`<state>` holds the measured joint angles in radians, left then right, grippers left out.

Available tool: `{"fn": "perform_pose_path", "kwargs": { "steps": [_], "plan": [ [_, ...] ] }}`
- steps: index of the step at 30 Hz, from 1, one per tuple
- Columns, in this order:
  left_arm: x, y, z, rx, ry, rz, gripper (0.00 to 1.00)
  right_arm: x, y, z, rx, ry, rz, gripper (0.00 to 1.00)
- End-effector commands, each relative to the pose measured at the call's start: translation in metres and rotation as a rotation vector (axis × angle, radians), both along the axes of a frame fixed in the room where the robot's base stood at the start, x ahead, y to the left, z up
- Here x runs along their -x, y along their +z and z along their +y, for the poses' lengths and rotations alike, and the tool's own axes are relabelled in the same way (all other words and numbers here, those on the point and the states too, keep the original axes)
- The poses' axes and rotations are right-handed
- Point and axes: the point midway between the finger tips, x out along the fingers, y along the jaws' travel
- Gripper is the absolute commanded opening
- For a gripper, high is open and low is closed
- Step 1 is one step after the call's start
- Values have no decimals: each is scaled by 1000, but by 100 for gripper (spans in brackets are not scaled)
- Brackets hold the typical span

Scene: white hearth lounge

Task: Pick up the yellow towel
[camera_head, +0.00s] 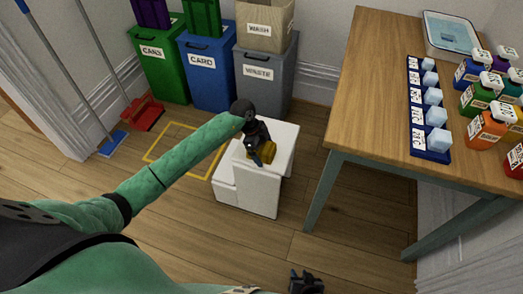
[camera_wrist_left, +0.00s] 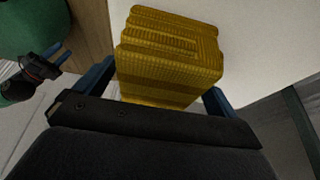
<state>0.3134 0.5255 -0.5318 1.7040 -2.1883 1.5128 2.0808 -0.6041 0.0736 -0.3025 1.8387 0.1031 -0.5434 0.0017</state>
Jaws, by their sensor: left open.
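The yellow towel (camera_wrist_left: 165,60) is a folded, ribbed block lying on a white step stool (camera_head: 282,140). In the head view only a part of the towel (camera_head: 267,152) shows, beside my left gripper. My left gripper (camera_head: 258,152) is over the top of the stool, right at the towel. In the left wrist view my left gripper (camera_wrist_left: 160,92) is open, with one blue finger on each side of the towel's near end. Whether the fingers touch the towel cannot be told. My right gripper (camera_head: 306,282) is low at the bottom edge of the head view, away from the stool.
Green, blue and grey bins (camera_head: 263,78) stand behind the stool by the wall. A wooden table (camera_head: 375,95) with bottles and a tray is at the right. A red dustpan (camera_head: 146,113) and a broom are at the left. Floor in front of the stool is clear.

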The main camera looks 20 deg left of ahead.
Motion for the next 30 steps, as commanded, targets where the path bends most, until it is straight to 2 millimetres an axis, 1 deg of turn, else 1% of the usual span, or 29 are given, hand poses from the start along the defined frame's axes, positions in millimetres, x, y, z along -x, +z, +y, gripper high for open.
{"fn": "perform_pose_path", "kwargs": {
  "steps": [20, 21, 26, 27, 28, 30],
  "plan": [
    [0, -4, 0, 0, -1, 1, 96, 0, 7, -1, 2, 0, 0, 31],
    [0, -4, 0, 0, -1, 1, 88, 0, 6, -1, 2, 0, 0, 31],
    [0, -4, 0, 0, -1, 0, 57, -1, 6, -2, 2, -1, -1, 31],
    [0, -4, 0, 0, -1, 0, 49, -1, 6, -2, 2, -1, -1, 31],
    [0, -4, 0, 0, -1, 0, 45, -1, 6, -2, 2, -1, -1, 31],
    [0, -4, 0, 0, -1, 0, 45, -2, 6, -2, 2, 0, -2, 31]
  ]
}}
